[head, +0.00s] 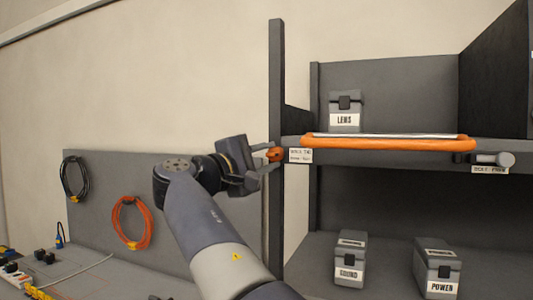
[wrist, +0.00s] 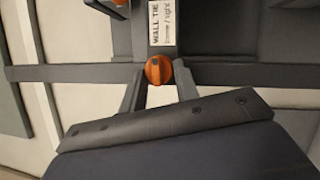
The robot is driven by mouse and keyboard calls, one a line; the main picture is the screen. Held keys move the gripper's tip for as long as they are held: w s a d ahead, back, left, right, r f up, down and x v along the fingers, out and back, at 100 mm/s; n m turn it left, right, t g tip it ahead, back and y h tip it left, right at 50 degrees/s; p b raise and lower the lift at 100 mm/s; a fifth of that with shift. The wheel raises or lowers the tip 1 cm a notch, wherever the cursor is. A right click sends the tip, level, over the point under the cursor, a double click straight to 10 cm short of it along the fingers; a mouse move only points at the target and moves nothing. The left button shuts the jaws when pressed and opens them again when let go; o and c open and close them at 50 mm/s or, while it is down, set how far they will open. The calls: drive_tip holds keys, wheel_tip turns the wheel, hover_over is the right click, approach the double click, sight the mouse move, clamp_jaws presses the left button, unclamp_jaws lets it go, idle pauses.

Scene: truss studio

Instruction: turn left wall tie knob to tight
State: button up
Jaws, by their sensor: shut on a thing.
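The left wall tie knob (head: 275,155) is orange and sits at the left end of the shelf edge. In the wrist view the knob (wrist: 159,70) is round with a dark mark near its centre. My gripper (head: 268,157) reaches it from the left and is shut on it. In the wrist view its two fingers (wrist: 158,85) stand on either side of the knob. Which setting the knob points to I cannot tell.
A dark upright post (head: 277,70) stands just behind the knob. A LENS case (head: 345,112) stands above. SOUND (head: 349,260) and POWER (head: 438,270) cases stand below.

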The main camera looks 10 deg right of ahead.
drive_tip(key=shift+m, duration=0.5)
drive_tip(key=o, duration=1)
drive_tip(key=shift+c, duration=0.2)
drive_tip(key=b+v, duration=0.1)
drive_tip(key=v, duration=1)
drive_tip(key=shift+r+b, duration=0.25)
drive_tip(key=shift+b, duration=0.15)
drive_tip(key=shift+w+d, duration=0.1)
